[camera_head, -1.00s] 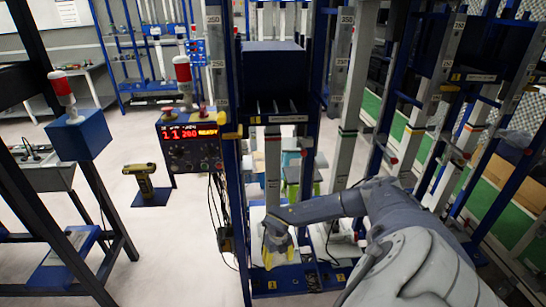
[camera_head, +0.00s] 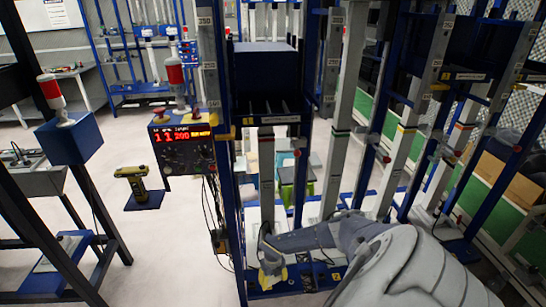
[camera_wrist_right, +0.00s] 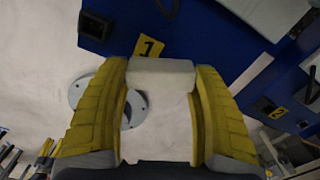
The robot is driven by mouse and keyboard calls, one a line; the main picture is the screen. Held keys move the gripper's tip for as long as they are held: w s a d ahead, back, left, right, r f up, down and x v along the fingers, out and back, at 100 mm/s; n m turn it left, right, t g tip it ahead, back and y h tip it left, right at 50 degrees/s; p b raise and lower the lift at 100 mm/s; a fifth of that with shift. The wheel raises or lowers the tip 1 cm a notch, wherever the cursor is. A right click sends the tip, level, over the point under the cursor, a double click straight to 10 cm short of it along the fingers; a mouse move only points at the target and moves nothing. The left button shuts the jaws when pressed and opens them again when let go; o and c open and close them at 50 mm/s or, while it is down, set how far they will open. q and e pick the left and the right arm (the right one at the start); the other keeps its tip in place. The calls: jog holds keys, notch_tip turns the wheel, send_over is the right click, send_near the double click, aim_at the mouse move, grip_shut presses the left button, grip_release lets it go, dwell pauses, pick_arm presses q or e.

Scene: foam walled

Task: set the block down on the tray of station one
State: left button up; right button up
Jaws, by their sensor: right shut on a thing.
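My right gripper (camera_head: 270,280) is low, at the front of the blue base of the rack in the head view. In the right wrist view my right gripper (camera_wrist_right: 162,95) has its yellow fingers shut on a pale, whitish block (camera_wrist_right: 162,73), held between the fingertips. A yellow label "1" (camera_wrist_right: 148,47) on the blue base (camera_wrist_right: 200,35) is just beyond the block. I cannot make out the tray of station one clearly, nor whether the block touches anything. My left gripper is not in view.
A yellow label "2" (camera_wrist_right: 278,112) marks the neighbouring station. A round metal disc (camera_wrist_right: 130,105) lies below the fingers. Rack uprights (camera_head: 335,120) and a control box with a red display (camera_head: 183,140) stand close by. Pale floor (camera_head: 165,245) is open to the left.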

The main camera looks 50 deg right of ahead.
aim_at(273, 283)
jog(key=shift+f, duration=1.4)
jog(key=shift+f, duration=0.1)
jog(key=o, duration=1.2)
